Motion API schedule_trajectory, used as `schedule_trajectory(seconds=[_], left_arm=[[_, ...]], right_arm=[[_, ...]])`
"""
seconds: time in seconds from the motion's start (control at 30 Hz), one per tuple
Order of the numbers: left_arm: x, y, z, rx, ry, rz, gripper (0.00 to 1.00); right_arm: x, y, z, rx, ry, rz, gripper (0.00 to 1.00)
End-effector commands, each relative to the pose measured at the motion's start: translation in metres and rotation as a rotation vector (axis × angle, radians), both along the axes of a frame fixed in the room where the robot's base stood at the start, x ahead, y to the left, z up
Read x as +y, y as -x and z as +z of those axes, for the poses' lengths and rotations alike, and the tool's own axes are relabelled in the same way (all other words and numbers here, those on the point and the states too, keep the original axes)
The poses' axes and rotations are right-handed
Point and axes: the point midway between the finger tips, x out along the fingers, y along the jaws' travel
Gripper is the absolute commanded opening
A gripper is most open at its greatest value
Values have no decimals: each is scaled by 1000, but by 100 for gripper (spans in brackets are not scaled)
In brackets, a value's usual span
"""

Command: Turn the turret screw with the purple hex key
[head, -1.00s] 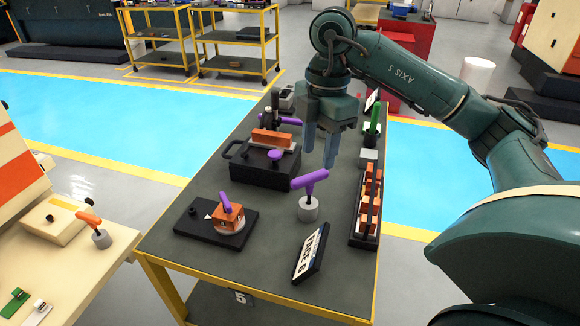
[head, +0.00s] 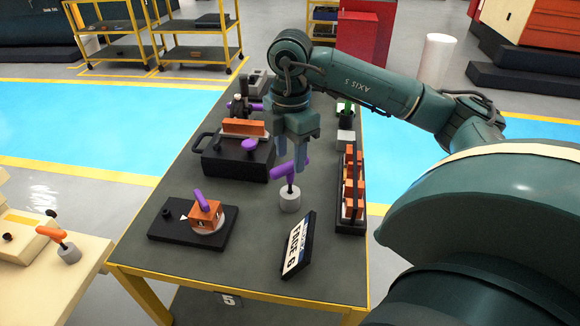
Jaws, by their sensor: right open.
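The purple hex key (head: 285,172), a T-handled tool, stands slightly tilted in a grey cylindrical holder (head: 290,201) on the table. My right gripper (head: 289,164) points down with its fingers open at the key's handle. The fingers overlap the handle in the picture, and I cannot tell whether they touch it. The orange turret (head: 206,216) sits on a round light base on a black plate (head: 165,233), front left of the key. A purple lever (head: 200,197) sticks up from the turret. The turret screw is too small to make out. My left gripper is not in view.
A black box (head: 232,162) with a purple knob stands behind the turret. A black rack (head: 350,221) of orange pieces stands right of the key. A sign (head: 298,246) leans in front of it. Bare tabletop (head: 255,215) lies between turret and holder.

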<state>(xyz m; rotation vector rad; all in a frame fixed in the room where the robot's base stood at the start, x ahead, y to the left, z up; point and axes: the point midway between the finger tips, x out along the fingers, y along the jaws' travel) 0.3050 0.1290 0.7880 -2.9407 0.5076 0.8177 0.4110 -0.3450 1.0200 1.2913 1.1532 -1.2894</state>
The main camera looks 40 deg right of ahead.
Motion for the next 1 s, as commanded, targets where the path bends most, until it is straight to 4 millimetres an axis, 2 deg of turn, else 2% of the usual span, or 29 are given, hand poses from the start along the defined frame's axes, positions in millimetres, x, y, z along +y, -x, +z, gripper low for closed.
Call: schedule_trajectory(seconds=[0.1, 0.23, 0.53, 1.0], left_arm=[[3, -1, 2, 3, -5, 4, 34], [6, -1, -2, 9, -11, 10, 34], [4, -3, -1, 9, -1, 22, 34], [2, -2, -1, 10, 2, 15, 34]], right_arm=[[-2, -1, -20, 7, 1, -1, 44], [-2, -1, -34, 4, 1, 0, 44], [-1, -2, -38, 1, 0, 0, 43], [-1, -2, -38, 1, 0, 0, 4]])
